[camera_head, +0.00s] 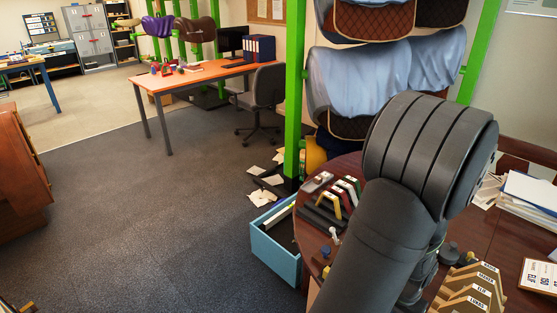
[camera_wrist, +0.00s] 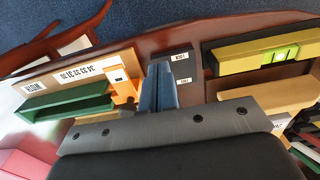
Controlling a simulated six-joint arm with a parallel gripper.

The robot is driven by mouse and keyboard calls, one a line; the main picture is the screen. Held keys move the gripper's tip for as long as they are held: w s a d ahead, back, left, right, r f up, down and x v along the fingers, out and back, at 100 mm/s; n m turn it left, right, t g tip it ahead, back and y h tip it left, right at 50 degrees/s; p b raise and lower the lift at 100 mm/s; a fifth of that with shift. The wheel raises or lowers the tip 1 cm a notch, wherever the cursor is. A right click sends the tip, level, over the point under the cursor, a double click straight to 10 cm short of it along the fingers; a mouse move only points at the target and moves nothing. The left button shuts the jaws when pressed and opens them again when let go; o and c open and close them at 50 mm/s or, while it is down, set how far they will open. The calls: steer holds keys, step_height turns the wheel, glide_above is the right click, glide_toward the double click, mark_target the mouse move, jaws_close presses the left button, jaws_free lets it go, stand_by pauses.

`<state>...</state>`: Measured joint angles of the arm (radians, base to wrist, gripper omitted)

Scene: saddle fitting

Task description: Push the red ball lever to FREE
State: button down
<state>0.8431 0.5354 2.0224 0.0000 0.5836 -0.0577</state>
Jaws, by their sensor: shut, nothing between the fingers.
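In the wrist view my gripper (camera_wrist: 159,72) points toward the far edge of the table, with its blue-grey fingers shut together and nothing between them. Just right of the fingers is a dark plate (camera_wrist: 182,72) with two small white labels, too small to read surely. The fingers are close beside this plate; I cannot tell whether they touch anything. The red ball lever cannot be made out in either view and may be hidden behind the fingers or the gripper body. In the head view my arm hides the gripper.
In the wrist view a wooden gauge with a green block (camera_wrist: 65,106) lies left, and a yellow level (camera_wrist: 265,52) lies right. In the head view the round table (camera_head: 312,226) holds coloured angle pieces (camera_head: 342,195) and labelled wooden stands (camera_head: 470,290). A blue open box (camera_head: 277,260) stands beside it.

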steer(key=shift+w+d, duration=0.8)
steer(key=shift+w, duration=0.05)
steer(key=shift+s+a, duration=0.4)
steer(key=shift+s, duration=0.05)
steer(key=shift+r, duration=3.55)
steer(key=shift+f, duration=0.1)
step_height(320, 180, down, 7)
steer(key=shift+r, duration=0.1)
steer(key=shift+w+d, duration=0.1)
steer(key=shift+r, duration=0.1)
